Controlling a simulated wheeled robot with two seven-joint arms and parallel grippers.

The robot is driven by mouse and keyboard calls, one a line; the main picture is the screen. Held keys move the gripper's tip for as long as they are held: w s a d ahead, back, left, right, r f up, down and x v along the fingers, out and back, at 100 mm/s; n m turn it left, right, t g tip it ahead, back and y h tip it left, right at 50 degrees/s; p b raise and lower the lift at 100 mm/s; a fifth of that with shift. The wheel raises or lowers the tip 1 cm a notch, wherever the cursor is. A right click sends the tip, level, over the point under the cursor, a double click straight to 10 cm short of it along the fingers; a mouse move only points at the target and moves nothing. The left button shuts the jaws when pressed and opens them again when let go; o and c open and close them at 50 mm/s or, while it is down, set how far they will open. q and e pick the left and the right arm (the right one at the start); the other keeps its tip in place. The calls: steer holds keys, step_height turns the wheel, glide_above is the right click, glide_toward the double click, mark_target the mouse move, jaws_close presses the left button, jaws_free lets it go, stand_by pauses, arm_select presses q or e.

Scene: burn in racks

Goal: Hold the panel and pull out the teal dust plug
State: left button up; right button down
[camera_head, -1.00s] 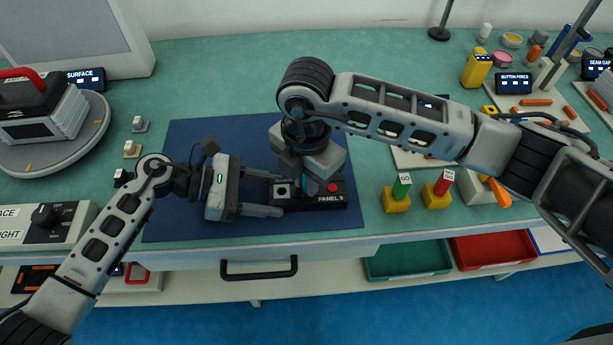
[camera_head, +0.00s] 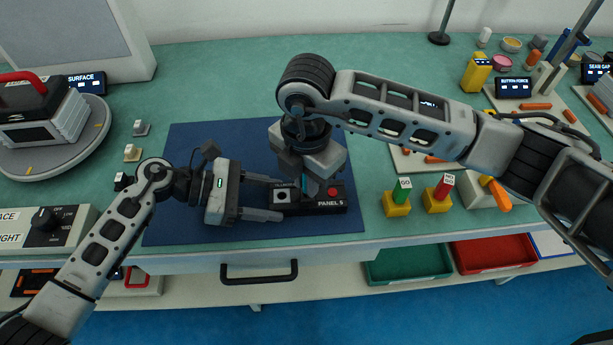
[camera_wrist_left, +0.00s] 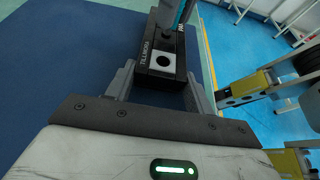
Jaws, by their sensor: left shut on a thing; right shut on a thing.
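The black panel marked PANEL 5 (camera_head: 322,207) lies on the blue mat, with a red button (camera_head: 333,190) at its right and a square socket at its left end. It also shows in the left wrist view (camera_wrist_left: 160,75). My left gripper (camera_head: 280,199) is shut on the panel's left end, one finger along each long side. My right gripper (camera_head: 308,186) points down over the middle of the panel and is shut on the teal dust plug (camera_head: 304,184). Only a sliver of the plug shows; the right gripper hides most of it. I cannot tell whether the plug is still seated.
The blue mat (camera_head: 190,150) is clear behind and left of the panel. Small keycaps (camera_head: 132,153) lie at the left. The table's front edge and a drawer handle (camera_head: 258,278) are close in front.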

steer(key=shift+r, duration=0.2)
steer(key=shift+r, duration=0.85)
arm_select(q)
steer(key=o, duration=1.2)
steer(key=v, duration=1.2)
steer(key=shift+a, duration=0.1)
